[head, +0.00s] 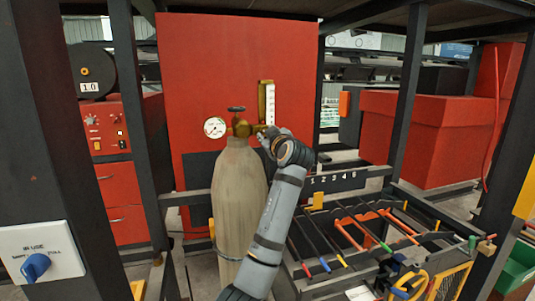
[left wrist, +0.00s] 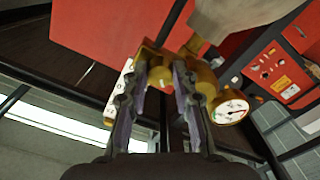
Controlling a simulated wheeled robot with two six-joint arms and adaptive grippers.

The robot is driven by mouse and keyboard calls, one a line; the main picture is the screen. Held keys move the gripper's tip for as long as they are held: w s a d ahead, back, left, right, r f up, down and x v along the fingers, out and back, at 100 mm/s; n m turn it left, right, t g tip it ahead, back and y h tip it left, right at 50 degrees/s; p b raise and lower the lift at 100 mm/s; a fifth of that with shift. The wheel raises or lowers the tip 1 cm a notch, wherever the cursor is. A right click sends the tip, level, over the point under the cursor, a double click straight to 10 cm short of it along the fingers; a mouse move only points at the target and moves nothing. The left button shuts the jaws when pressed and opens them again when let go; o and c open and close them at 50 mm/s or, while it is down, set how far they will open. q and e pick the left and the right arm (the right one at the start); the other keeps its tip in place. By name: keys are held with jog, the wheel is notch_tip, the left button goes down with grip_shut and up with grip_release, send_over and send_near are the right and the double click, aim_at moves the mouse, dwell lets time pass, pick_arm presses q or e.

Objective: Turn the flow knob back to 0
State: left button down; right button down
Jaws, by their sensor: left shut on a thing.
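A tan gas cylinder (head: 238,190) stands upright with a brass regulator (head: 241,129) on top. A round pressure gauge (head: 215,127) is on its left and also shows in the left wrist view (left wrist: 231,109). A brass flow meter (head: 262,100) with a white scale stands on the right. My left gripper (head: 272,137) is at the flow meter's base, where the flow knob is hidden in the head view. In the left wrist view its fingers (left wrist: 165,78) are closed around a small brass part, which appears to be the flow knob. The knob's setting cannot be read. My right gripper is out of view.
A dark handwheel (head: 236,109) tops the cylinder. A red panel (head: 240,60) stands behind. Dark posts (head: 407,85) frame the space. A rack with coloured rods (head: 350,235) is at right.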

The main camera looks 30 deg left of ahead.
pick_arm(q)
jog(key=shift+n+b, duration=6.2)
jog(key=shift+n, duration=2.7)
jog(key=c, duration=1.1)
grip_release()
jog(key=shift+r, duration=0.1)
jog(key=shift+o, duration=0.2)
jog(key=v, duration=1.2)
